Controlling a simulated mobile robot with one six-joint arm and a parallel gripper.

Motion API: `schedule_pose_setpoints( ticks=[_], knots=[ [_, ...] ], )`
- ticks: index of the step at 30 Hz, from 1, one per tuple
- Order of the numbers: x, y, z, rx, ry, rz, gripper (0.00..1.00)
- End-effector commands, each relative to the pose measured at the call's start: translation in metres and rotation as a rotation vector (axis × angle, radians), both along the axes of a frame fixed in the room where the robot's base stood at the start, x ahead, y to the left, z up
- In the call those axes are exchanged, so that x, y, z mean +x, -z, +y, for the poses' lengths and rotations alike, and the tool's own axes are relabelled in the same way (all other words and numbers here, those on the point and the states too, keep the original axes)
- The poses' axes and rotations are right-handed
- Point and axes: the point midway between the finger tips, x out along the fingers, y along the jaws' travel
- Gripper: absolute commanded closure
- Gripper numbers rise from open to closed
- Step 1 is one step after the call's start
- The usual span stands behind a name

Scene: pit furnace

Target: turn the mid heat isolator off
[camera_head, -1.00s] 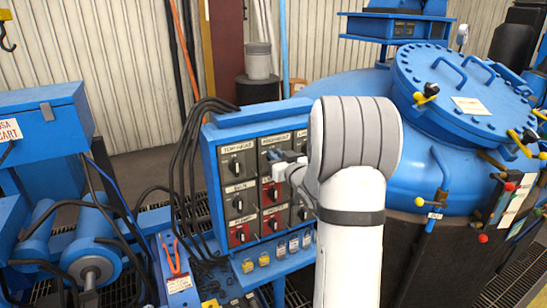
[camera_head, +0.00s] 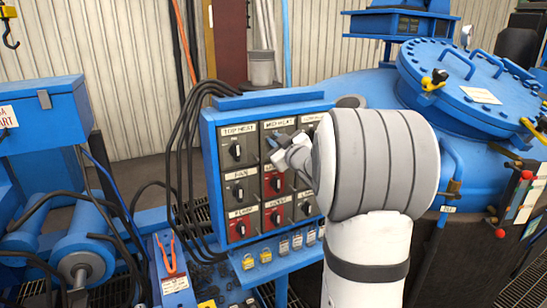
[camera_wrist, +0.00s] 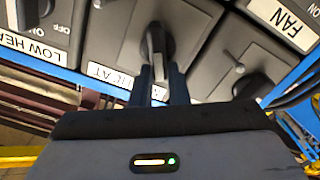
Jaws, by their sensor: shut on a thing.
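The mid heat isolator (camera_head: 278,124) is a grey switch plate in the top row of the panel, between the top heat isolator (camera_head: 238,145) and one at the right partly hidden by my arm. My gripper (camera_head: 272,142) is at its knob. In the wrist view, my gripper (camera_wrist: 158,85) has its two dark fingers closed on the black knob (camera_wrist: 156,42), one on each side. The knob handle stands nearly upright in that picture. The fingers partly cover the mid heat label (camera_wrist: 112,76), and the knob's on and off marks cannot be read.
The low heat isolator (camera_wrist: 32,25) and fan isolator (camera_wrist: 282,20) are close by in the wrist view. Yellow and grey padlocks (camera_head: 265,256) hang below. Black cables (camera_head: 190,130) run along the panel's left; the blue furnace vessel (camera_head: 480,140) is right.

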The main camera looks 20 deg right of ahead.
Motion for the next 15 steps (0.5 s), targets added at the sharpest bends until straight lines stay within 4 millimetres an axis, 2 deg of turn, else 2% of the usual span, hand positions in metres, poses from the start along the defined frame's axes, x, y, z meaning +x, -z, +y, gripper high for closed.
schedule_pose_setpoints(
  ticks=[1,15],
  knots=[
    [-0.0007,0.0159,-0.0001,-0.041,0.003,0.011,1.00],
    [-0.0005,0.0222,0.0059,-0.485,0.004,-0.001,1.00]
  ],
)
